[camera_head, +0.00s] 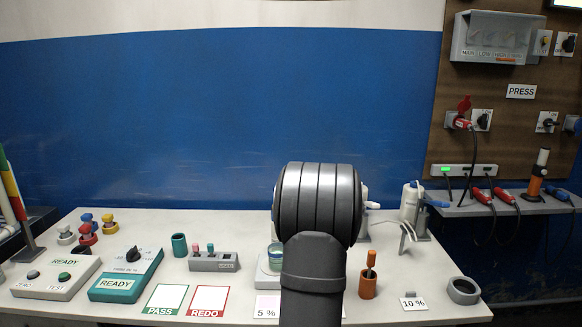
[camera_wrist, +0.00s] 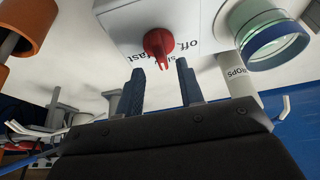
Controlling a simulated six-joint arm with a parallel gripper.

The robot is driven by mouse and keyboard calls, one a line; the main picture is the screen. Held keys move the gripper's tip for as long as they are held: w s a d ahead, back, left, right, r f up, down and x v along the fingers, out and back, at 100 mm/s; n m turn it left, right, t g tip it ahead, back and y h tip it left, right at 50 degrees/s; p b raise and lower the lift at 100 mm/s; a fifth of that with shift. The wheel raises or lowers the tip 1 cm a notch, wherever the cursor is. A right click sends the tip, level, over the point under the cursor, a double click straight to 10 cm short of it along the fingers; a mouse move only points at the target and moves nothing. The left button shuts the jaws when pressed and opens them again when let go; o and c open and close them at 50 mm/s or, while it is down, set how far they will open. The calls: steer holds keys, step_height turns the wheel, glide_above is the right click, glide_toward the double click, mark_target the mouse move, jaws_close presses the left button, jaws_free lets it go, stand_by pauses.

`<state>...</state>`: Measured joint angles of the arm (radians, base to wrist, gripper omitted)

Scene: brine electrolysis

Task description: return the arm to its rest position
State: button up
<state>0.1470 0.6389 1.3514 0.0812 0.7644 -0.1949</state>
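In the camera_head view my arm rises from the bottom centre over the table. It hides my gripper and the part of the table behind it.
The white table (camera_head: 235,216) carries a teal READY box (camera_head: 125,275), a grey holder (camera_head: 213,262), an orange cup (camera_head: 367,285) and a grey ring (camera_head: 463,290). A glass vessel (camera_wrist: 270,35) is near my gripper. A panel (camera_head: 510,100) stands right.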

steer(key=x, duration=0.6)
steer(key=shift+d+r+n+y, duration=0.1)
steer(key=shift+n+y, duration=0.2)
steer(key=shift+n, duration=0.6)
steer(key=a+v, duration=0.1)
steer(key=v, duration=1.6)
steer(key=w+f+n+g, duration=0.1)
steer(key=f+n, duration=0.1)
steer(key=f, duration=0.1)
steer(key=w+f+n+g, duration=0.1)
steer(key=w+f+n, duration=0.1)
steer(key=f, duration=0.2)
steer(key=w+f+n+g, duration=0.1)
steer(key=w+f+n, duration=0.1)
steer(key=f, duration=0.1)
steer(key=shift+w+d+f, duration=0.15)
steer(key=shift+f, duration=0.05)
steer(key=shift+r, duration=0.1)
